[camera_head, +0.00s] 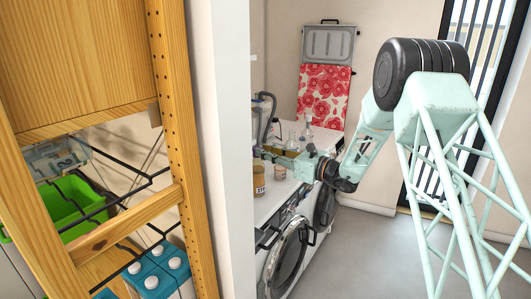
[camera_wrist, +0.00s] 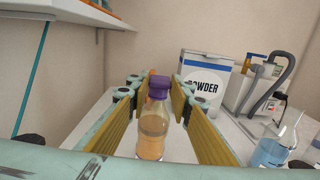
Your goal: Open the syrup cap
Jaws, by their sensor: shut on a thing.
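In the wrist view, a clear bottle of orange-amber syrup (camera_wrist: 152,135) stands upright on the white counter. The exact contact with the pads is hard to see. In the head view, my gripper (camera_head: 268,152) reaches in from the right over the counter, and the bottle cannot be clearly made out there.
A white POWDER box (camera_wrist: 207,75) stands behind to the right. A flask of blue liquid (camera_wrist: 275,148) and a grey-hosed device (camera_wrist: 262,85) are at the right. A brown jar (camera_head: 259,180) stands near the counter edge, above front-loading machines (camera_head: 284,258).

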